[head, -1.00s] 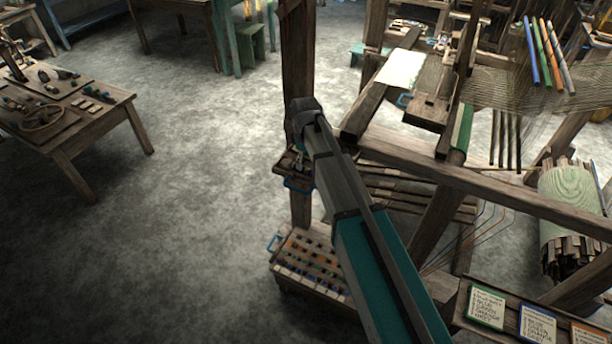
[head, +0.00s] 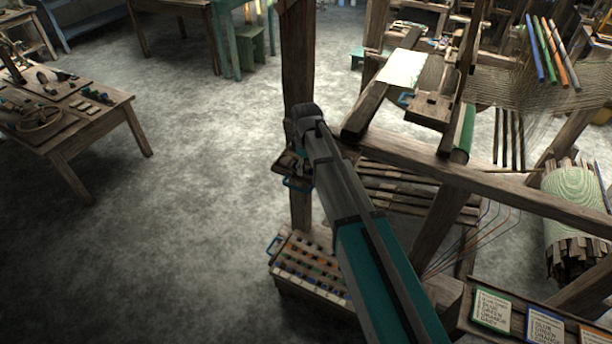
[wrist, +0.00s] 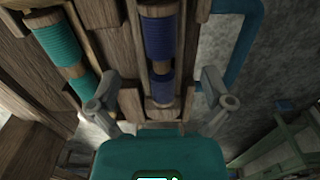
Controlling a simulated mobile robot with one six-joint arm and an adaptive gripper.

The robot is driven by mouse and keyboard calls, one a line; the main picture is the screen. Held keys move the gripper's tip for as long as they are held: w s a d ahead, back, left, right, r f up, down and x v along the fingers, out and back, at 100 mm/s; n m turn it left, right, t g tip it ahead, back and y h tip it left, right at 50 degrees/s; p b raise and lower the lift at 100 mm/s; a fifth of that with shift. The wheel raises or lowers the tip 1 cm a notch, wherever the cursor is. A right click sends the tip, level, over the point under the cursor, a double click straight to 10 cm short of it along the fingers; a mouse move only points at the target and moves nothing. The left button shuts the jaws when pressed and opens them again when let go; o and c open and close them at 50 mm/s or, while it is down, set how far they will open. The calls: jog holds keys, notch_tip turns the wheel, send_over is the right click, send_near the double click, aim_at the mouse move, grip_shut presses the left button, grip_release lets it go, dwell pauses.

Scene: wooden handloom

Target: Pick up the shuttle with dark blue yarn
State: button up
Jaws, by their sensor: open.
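In the wrist view, a wooden shuttle with dark blue yarn (wrist: 160,90) lies lengthwise in the picture, its yarn showing in two wound sections with bare wood between them. My gripper (wrist: 159,75) is open, with one finger on each side of this shuttle. A gap shows on both sides, and I cannot tell the height of the fingertips over it. A shuttle with teal yarn (wrist: 58,40) lies to its left, outside the left finger. In the head view, the small wooden holder (head: 290,165) is partly hidden by my arm, and my fingers cannot be made out.
A teal handle (wrist: 238,50) stands close to the right finger. A wooden post (head: 298,60) rises beside my arm. The wooden loom frame (head: 470,180) fills the right side, and a tray of small coloured pieces (head: 300,270) is below. Open floor (head: 190,200) lies to the left.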

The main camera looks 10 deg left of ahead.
jog(key=shift+f+b, duration=0.55)
jog(key=shift+f, duration=0.25)
jog(key=shift+c, duration=0.3)
jog(key=c, duration=1.2)
jog(key=shift+r, duration=0.25)
notch_tip(320, 180, up, 2)
jog(key=p, duration=0.2)
jog(key=shift+p, duration=0.35)
jog(key=s+d+r+p, duration=0.1)
jog(key=s+r+p, duration=0.2)
jog(key=s, duration=0.1)
jog(key=s+d+r+p, duration=0.2)
jog(key=s+r+p, duration=0.2)
jog(key=s+d+r+p, duration=0.1)
jog(key=s+r+p, duration=0.2)
jog(key=s, duration=0.2)
jog(key=shift+s+d+r, duration=0.1)
jog(key=shift+d+r, duration=0.2)
jog(key=shift+d, duration=0.1)
